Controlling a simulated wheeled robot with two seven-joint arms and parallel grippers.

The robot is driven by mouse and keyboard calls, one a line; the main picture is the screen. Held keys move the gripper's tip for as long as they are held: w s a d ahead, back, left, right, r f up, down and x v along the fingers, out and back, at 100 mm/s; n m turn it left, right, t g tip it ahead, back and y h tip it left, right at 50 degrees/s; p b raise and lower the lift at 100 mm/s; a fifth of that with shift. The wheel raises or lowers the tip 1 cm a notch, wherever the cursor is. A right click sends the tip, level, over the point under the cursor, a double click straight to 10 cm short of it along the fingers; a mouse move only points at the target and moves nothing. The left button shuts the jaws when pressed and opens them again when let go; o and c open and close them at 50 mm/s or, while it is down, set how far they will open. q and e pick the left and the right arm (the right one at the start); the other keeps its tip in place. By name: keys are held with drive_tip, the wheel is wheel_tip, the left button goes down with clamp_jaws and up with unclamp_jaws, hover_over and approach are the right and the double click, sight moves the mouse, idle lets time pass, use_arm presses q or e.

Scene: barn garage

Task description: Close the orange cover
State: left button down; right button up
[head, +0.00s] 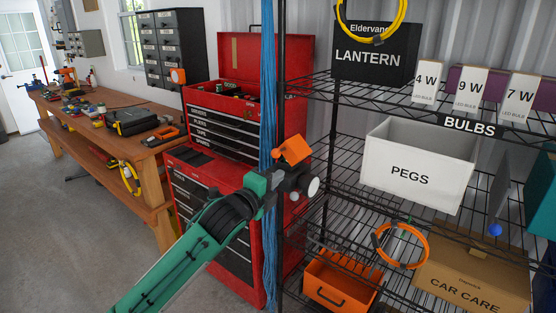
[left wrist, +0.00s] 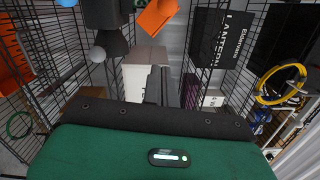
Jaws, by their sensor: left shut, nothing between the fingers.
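An orange cover (head: 291,150), a small flat flap, sits tilted up above a black fitting (head: 296,178) with a pale round knob, in front of the shelf. The left wrist view shows the orange flap (left wrist: 157,15) at the top, right of a black block. My left gripper (head: 274,181), on the green arm, is shut and empty. It is just left of and below the flap, overlapping the fitting in the head view; I cannot tell if they touch. Its dark fingers (left wrist: 158,86) show in the left wrist view, below the flap. My right gripper is out of view.
A black wire shelf (head: 330,150) stands behind and to the right, with a white pegs bin (head: 395,172), a lantern box (head: 375,58) and an orange bin (head: 340,287). Blue cables (head: 268,110) hang beside the red tool chest (head: 222,130). Floor shows at lower left.

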sight(277, 157)
use_arm(q)
drive_tip(key=w+p, duration=0.3)
drive_tip(key=w, duration=0.5)
drive_tip(key=shift+d+r, duration=0.2)
drive_tip(key=shift+r, duration=0.05)
drive_tip(key=shift+a, duration=0.1)
drive_tip(key=shift+w+a+n+p, duration=0.25)
drive_tip(key=shift+n+p, duration=0.1)
drive_tip(key=shift+n, duration=0.45)
drive_tip(key=shift+w+a+n, duration=0.3)
drive_tip(key=shift+a+n, duration=0.1)
drive_tip(key=shift+n, duration=0.7)
drive_tip(key=shift+w+a+f+n+g+p, duration=0.15)
drive_tip(key=shift+w+a+f+n, duration=0.1)
drive_tip(key=shift+n, duration=0.5)
drive_tip(key=shift+w+a+f+n+g+p, duration=0.1)
drive_tip(key=shift+a+n, duration=0.15)
drive_tip(key=shift+n, duration=0.55)
drive_tip(key=shift+w+a+f+n+g+p, duration=0.15)
drive_tip(key=shift+w+a+f+n, duration=0.1)
drive_tip(key=shift+n, duration=0.5)
